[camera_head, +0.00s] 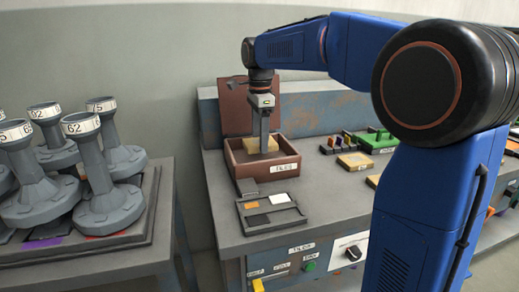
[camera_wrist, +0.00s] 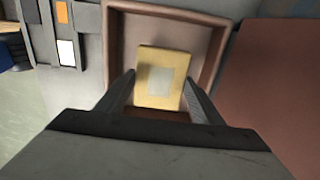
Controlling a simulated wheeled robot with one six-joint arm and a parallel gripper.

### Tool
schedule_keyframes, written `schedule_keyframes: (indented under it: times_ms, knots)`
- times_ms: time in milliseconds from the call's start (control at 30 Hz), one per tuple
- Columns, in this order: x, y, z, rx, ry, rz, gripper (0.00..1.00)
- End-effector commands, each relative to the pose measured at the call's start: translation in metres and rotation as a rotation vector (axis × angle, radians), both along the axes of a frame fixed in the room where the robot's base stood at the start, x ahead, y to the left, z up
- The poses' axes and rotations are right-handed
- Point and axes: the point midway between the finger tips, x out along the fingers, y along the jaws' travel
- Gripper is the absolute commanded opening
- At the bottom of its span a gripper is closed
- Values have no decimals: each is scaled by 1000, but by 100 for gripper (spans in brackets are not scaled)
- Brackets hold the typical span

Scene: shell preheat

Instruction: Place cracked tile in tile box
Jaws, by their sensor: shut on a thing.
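The tile box (camera_head: 262,183) is a brown open box with a "TILES" label, standing on the grey bench with its lid (camera_head: 234,108) raised behind it. In the wrist view its rim (camera_wrist: 222,52) surrounds the tile. A yellow tile (camera_wrist: 150,101) with a pale square in its middle is between my fingers, inside the box outline; any crack is too small to tell. My gripper (camera_head: 263,148) points down into the box and is shut on the tile; its fingers (camera_wrist: 158,94) lie at the tile's two sides. I cannot tell whether the tile touches the box floor.
A grey tray (camera_head: 270,226) with orange, white and dark patches lies in front of the box. Another yellow block (camera_head: 355,162) and a green piece (camera_head: 377,142) are to the right. Numbered grey stands (camera_head: 96,180) fill the left table. A gap separates the tables.

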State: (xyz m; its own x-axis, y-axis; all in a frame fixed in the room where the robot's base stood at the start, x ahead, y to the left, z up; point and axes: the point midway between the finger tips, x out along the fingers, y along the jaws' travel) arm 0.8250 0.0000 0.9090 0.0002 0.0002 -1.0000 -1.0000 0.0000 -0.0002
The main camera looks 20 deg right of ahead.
Motion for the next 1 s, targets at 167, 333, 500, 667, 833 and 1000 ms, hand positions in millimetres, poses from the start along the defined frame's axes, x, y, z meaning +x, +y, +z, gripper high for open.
schedule_keyframes:
  times_ms: [167,333,500,667,833,1000]
  knots:
    - [-1,0,-21,0,3,0,30]
    - [0,0,-38,0,1,0,30]
    - [0,0,-38,0,0,0,30]
    - [0,0,-40,0,0,0,30]
    - [0,0,-41,0,0,0,79]
    - [0,0,-41,0,0,0,79]
